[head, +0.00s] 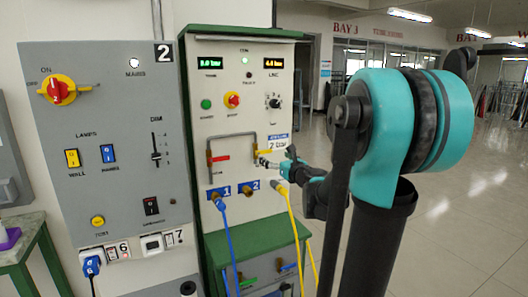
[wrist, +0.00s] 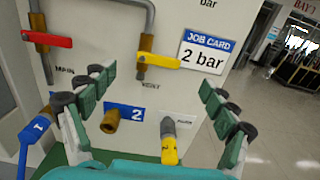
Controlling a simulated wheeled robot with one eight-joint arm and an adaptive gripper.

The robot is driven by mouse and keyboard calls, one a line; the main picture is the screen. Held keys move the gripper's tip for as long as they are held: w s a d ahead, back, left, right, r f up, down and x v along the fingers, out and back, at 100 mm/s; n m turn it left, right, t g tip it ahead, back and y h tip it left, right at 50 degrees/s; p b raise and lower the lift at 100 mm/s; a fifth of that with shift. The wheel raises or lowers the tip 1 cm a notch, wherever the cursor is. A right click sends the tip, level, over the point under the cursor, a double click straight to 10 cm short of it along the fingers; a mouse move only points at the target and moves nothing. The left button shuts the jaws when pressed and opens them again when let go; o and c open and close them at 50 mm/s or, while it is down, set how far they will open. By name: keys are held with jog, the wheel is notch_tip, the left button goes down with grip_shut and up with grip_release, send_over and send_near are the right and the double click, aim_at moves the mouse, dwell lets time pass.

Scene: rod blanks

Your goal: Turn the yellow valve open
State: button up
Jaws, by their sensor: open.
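The yellow valve lever (wrist: 157,61) is in the upper middle of the wrist view, above the word VENT. It lies about level and points right from its brass body (wrist: 145,45) on a grey pipe. My gripper (wrist: 156,82) is open and empty, with one finger to the lower left of the lever and one to the lower right. I see no contact with the lever. In the head view my gripper (head: 283,165) is at the panel's right side, where it partly covers the valve area.
A red lever (wrist: 47,40) marked MAIN is left of the yellow one. A job card (wrist: 206,52) reads 2 bar. Below are a brass port (wrist: 110,121) beside a blue 2 plate, a yellow plug (wrist: 169,150) and a blue plug (wrist: 35,130). Open floor (head: 470,220) lies right.

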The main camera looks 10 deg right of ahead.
aim_at(264, 152)
jog(key=x, duration=0.9)
jog(key=shift+w+a+f, duration=0.1)
jog(key=shift+w+a, duration=0.05)
jog(key=shift+w, duration=0.2)
jog(key=shift+c, duration=0.6)
jog(key=c, duration=1)
jog(key=shift+c, duration=0.2)
